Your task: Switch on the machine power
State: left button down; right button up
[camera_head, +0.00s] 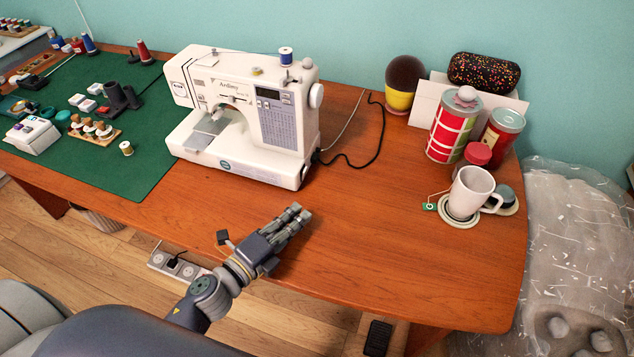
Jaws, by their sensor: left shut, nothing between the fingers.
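A white sewing machine (245,112) stands on the wooden table, left of the middle, partly over a green mat. A black cable leaves its lower right side and curls over the table behind it. The power switch cannot be made out; the right side of the machine is seen only at a slant. My left gripper (298,213) is shut and empty. It is over the table's front part, in front of and to the right of the machine's base, apart from it. My right gripper is not in view.
The table (400,240) is clear right of the machine. A white mug (468,192), striped tin (453,128) and red tin (500,132) stand at the right. The green mat (140,180) holds spools and sewing items. A power strip (175,265) lies on the floor.

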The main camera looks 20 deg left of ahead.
aim_at(304, 173)
pick_arm(q)
jog(key=shift+w, duration=0.1)
jog(key=shift+w+d, duration=0.1)
jog(key=shift+w, duration=0.2)
jog(key=p+x, duration=0.1)
jog(key=x, duration=0.3)
jog(key=shift+w, duration=0.1)
jog(key=x, duration=0.4)
jog(key=shift+w+d, duration=0.15)
jog(key=shift+w, duration=0.15)
jog(key=a, duration=0.3)
jog(key=shift+w+r, duration=0.15)
jog(key=shift+w, duration=0.05)
jog(key=shift+a+r, duration=0.1)
jog(key=shift+a, duration=0.3)
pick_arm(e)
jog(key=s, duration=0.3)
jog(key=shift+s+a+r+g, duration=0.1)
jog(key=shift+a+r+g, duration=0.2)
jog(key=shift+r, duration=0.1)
